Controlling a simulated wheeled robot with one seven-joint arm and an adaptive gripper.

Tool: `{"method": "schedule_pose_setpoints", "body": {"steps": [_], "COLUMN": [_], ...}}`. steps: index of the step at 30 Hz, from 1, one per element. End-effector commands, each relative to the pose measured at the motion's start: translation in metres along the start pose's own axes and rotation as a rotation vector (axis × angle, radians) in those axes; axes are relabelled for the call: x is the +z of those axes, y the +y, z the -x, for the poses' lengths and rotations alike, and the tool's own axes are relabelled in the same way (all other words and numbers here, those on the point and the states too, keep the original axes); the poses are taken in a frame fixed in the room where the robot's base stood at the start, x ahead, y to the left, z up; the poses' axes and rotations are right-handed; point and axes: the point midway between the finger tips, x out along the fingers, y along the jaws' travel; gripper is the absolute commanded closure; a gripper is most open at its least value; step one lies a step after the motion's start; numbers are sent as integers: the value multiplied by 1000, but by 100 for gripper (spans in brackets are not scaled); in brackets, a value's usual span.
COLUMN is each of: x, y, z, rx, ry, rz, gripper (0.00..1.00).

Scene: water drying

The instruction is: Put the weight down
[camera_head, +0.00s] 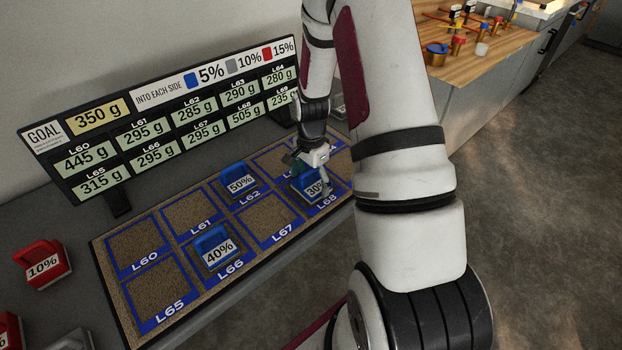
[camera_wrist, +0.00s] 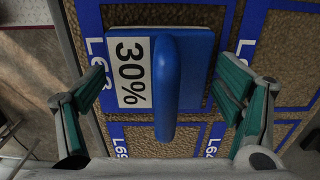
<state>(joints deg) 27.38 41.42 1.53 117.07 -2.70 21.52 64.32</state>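The blue 30% weight (camera_head: 308,188) sits in the L68 square of the board, partly hidden by my gripper (camera_head: 313,172) above it. In the wrist view the 30% weight (camera_wrist: 190,75) shows from above, with its blue handle down the middle. My gripper (camera_wrist: 164,85) is open there, its green fingers spread wide on either side of the weight, apart from the handle. The board (camera_head: 180,262) has brown squares with blue labels. A blue 50% weight (camera_head: 238,182) lies in L62 and a blue 40% weight (camera_head: 217,248) in L66.
A sign (camera_head: 165,118) behind the board reads GOAL 350 g and lists grams per square. A red 10% weight (camera_head: 43,264) stands left of the board, with another red weight (camera_head: 8,330) below. L60, L61, L65 and L67 are empty. A wooden counter (camera_head: 480,55) stands beyond.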

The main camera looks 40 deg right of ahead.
Motion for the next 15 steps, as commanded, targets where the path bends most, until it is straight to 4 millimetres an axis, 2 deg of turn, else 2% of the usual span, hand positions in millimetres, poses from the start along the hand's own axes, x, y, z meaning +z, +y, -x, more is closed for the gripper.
{"method": "schedule_pose_setpoints", "body": {"steps": [11, 15], "x": [0, -1], "y": [0, -1], "z": [2, 12], "rx": [0, -2], "ry": [0, 2], "rz": [0, 0], "gripper": [5, 5]}}
